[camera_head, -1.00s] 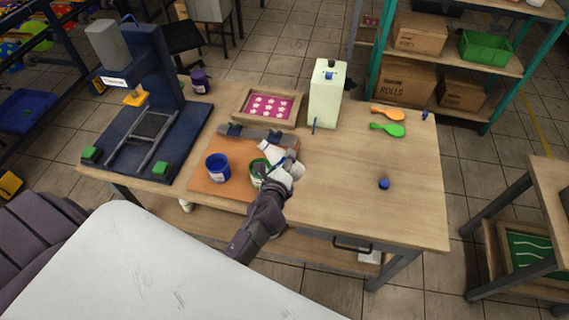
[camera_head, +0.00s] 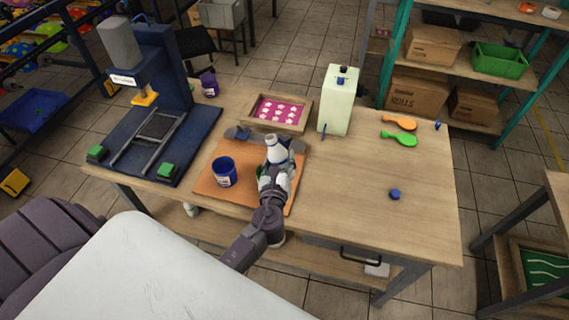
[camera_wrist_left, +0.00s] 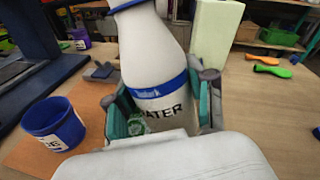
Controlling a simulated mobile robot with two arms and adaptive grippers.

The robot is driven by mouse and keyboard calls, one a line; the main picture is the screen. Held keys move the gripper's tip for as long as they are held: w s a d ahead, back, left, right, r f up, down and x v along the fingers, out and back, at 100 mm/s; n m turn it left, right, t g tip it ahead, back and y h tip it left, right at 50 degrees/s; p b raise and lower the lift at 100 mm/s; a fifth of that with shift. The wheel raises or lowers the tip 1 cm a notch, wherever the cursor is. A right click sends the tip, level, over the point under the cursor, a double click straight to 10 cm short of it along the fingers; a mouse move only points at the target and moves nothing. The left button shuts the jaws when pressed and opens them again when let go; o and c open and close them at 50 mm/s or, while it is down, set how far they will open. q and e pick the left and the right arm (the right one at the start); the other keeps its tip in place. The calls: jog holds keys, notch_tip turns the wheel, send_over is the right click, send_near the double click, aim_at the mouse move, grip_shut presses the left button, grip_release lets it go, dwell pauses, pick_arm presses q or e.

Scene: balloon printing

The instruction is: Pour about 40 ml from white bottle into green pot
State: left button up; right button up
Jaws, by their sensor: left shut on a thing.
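The white bottle (camera_head: 277,150) is held by my left gripper (camera_head: 276,172) over the orange-brown mat. It looks close to upright, its neck up. In the left wrist view the bottle (camera_wrist_left: 150,55) has a blue band and the lettering "ATER", with the gripper's fingers (camera_wrist_left: 162,108) on either side of it. The green pot (camera_head: 260,172) is mostly hidden behind my gripper; a small green part of it (camera_wrist_left: 138,125) shows low beside the bottle in the left wrist view. The liquid level is not visible. My right gripper is not in view.
A blue pot (camera_head: 223,172) stands on the mat (camera_head: 210,190), left of the bottle. A pale canister (camera_head: 338,100) and a framed pink screen (camera_head: 277,112) are behind. A dark blue press (camera_head: 155,120) is at left. The table's right side is mostly clear, with a small blue cap-like piece (camera_head: 394,194).

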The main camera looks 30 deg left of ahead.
aim_at(270, 160)
pick_arm(q)
jog(key=shift+s+a+r+m+t+y, duration=0.1)
jog(key=shift+a+r+m+t+y, duration=0.25)
jog(key=shift+a+m, duration=0.4)
jog(key=shift+a+r+m+t+y, duration=0.15)
jog(key=shift+a+r+m, duration=0.35)
jog(key=shift+m, duration=0.35)
